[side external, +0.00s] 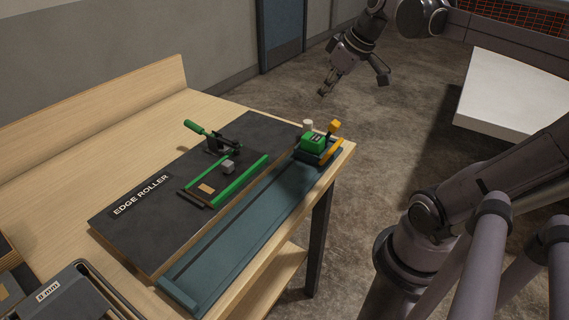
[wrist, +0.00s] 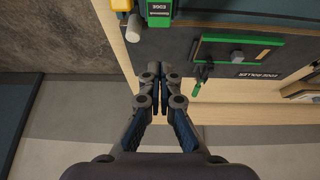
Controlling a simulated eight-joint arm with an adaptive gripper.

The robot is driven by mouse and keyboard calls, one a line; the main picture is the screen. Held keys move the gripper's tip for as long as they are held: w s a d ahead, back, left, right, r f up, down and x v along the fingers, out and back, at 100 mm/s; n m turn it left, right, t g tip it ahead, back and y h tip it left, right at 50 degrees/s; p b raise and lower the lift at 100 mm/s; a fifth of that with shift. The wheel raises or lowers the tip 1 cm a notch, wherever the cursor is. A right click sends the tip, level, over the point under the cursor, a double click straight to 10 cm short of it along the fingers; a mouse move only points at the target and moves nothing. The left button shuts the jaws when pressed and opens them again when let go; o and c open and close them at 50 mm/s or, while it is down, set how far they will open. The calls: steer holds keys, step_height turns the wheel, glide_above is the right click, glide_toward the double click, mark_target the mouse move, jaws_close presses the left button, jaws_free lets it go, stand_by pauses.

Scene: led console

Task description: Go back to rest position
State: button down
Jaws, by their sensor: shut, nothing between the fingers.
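My gripper (side external: 326,84) is at the upper middle of the side external view. It is in the air beyond the right end of the workbench, clear of everything on it. In the wrist view my gripper (wrist: 161,74) points up the picture, with its fingers together and nothing between them. The edge roller board (side external: 120,226) lies on the workbench (side external: 85,145). A green and yellow device (side external: 314,141) sits at the board's right end, and shows at the top of the wrist view (wrist: 159,18).
A green-handled clamp (side external: 205,132) and green rails (side external: 242,181) stand on the board. A teal track (side external: 225,245) runs along the bench's front edge. A dark tray marked 8 mm (side external: 48,292) is at lower left. A white slab (side external: 510,95) is at right. The floor between is clear.

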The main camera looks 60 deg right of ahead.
steer(key=a+f+t, duration=0.1)
steer(key=a+f, duration=0.9)
steer(key=a, duration=0.5)
steer(key=shift+t, duration=0.3)
steer(key=shift+a, duration=0.1)
